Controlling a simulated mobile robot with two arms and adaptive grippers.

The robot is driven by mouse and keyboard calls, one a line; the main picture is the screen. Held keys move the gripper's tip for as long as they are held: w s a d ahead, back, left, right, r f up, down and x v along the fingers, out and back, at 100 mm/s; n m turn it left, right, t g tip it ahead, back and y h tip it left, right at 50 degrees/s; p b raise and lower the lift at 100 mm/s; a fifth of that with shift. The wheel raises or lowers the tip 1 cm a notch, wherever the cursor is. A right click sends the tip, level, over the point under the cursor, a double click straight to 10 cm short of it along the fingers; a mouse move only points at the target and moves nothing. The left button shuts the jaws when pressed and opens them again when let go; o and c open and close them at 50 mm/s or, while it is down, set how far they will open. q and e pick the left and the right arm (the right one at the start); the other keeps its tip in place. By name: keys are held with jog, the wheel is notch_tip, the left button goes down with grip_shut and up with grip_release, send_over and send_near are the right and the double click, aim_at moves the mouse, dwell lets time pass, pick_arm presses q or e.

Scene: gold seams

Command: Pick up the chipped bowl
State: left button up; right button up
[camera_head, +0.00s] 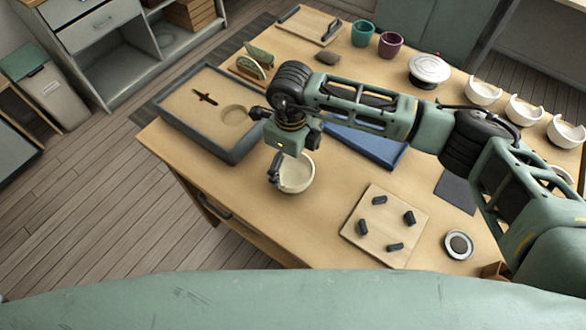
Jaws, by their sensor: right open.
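A cream bowl (298,174) stands upright on the wooden table, near its front edge. My right gripper (277,168) points down at the bowl's left rim, with its fingers open. The fingers and wrist cover part of that rim, so I cannot tell if a chip is there or if a finger touches it. More white bowls with notched rims stand along the right side of the table, among them one bowl (484,93) and another bowl (523,110). My left gripper is not in view.
A grey-edged sand tray (187,131) lies left of the bowl. A pegged wooden board (384,226) lies to its right, with a small round dish (458,245) beyond. A blue tray (368,143) lies behind, partly under my arm. Teal (362,33) and purple (390,44) cups stand farther back.

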aim_at(292, 178)
notch_tip(292, 178, down, 3)
jog(key=shift+r+p, duration=0.15)
jog(key=shift+p, duration=0.4)
jog(key=shift+f, duration=0.75)
jog(key=shift+w, duration=0.1)
jog(key=c, duration=0.5)
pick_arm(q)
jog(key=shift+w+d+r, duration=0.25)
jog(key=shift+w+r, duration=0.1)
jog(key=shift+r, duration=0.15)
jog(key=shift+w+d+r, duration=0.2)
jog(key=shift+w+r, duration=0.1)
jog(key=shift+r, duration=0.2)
pick_arm(e)
jog(key=c, duration=0.5)
jog(key=shift+r, duration=0.1)
